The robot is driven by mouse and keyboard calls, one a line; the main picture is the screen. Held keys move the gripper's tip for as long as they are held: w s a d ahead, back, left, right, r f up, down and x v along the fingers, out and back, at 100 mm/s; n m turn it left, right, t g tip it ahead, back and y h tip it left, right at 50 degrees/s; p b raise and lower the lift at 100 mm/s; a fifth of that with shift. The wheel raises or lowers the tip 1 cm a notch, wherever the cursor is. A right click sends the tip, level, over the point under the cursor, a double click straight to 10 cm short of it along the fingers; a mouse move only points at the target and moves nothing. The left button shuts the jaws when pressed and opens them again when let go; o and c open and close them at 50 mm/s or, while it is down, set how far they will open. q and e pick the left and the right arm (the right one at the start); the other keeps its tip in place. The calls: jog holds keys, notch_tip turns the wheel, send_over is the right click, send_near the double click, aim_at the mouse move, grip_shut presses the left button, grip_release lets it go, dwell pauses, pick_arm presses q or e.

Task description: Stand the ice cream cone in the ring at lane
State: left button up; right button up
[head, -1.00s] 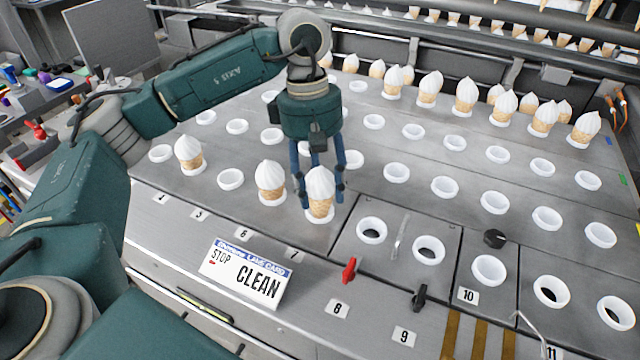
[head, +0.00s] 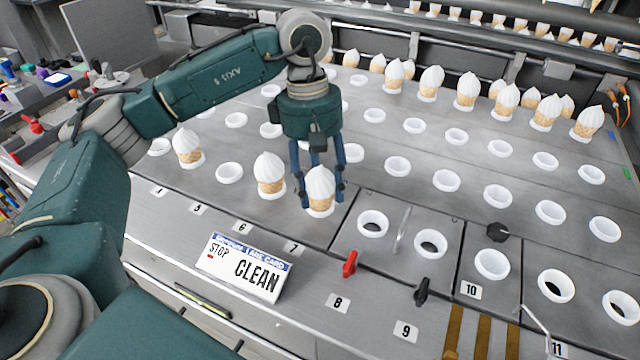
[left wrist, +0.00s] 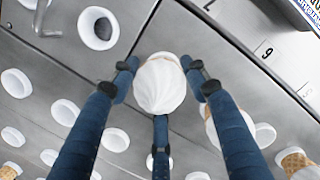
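The ice cream cone (head: 320,185), with white swirled cream on a tan waffle, is upright at a white ring (head: 320,212) at the front near label 7. My left gripper (head: 320,192) points down with its blue fingers around the cone. In the left wrist view the cream top (left wrist: 160,84) lies between three fingers (left wrist: 160,85), and no clear gap shows beside them. The waffle's lower end and the ring's inside are hidden. My right gripper is out of view.
Another cone (head: 270,174) stands close on the left, and one more (head: 187,148) farther left. Empty rings such as this one (head: 373,224) lie to the right. A lane card (head: 243,268) stands in front. Several cones line the back.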

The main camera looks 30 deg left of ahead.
pick_arm(q)
jog(key=o, duration=0.5)
jog(key=shift+c, duration=0.2)
jog(key=r, duration=0.4)
jog(key=a+r, duration=0.1)
jog(key=r, duration=0.7)
jog(key=shift+w+a, duration=0.4)
